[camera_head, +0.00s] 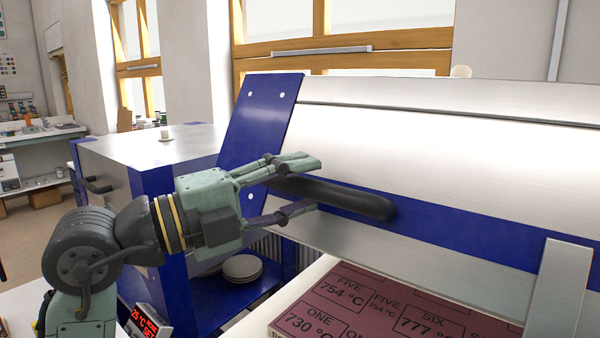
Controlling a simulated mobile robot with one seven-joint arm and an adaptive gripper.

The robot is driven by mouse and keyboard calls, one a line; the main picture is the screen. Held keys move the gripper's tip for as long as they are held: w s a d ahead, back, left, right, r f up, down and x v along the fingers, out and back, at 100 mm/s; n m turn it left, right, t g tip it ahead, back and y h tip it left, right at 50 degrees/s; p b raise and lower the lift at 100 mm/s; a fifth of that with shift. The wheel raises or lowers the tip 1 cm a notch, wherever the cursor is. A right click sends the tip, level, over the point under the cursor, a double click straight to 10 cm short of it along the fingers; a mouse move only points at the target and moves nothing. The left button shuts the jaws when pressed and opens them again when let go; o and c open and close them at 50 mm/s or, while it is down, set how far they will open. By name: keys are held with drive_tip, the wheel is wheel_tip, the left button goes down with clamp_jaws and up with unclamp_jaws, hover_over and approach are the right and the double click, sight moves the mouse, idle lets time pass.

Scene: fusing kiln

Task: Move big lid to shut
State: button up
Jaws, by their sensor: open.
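The big lid (450,150) is a large brushed-metal panel with a blue band and a blue end plate (258,125). It stands raised and tilted over the kiln bed on the right. A thick black handle (345,198) sticks out from its blue band. My gripper (318,184) is open at the handle's left end, with one green finger above the handle and the other below it. The fingers overlap the handle in the picture; I cannot tell whether they touch it. The handle's left end is partly hidden behind the upper finger.
Below the lid lies a maroon slab (375,310) printed with temperatures. A metal bracket (562,290) stands at the right. A smaller blue and metal kiln (150,150) is behind my arm, with round plates (242,267) on a blue shelf. A red display (148,325) sits low left.

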drive_tip(key=shift+w+d, duration=0.2)
drive_tip(key=shift+d, duration=0.15)
clamp_jaws()
idle(0.4)
idle(0.4)
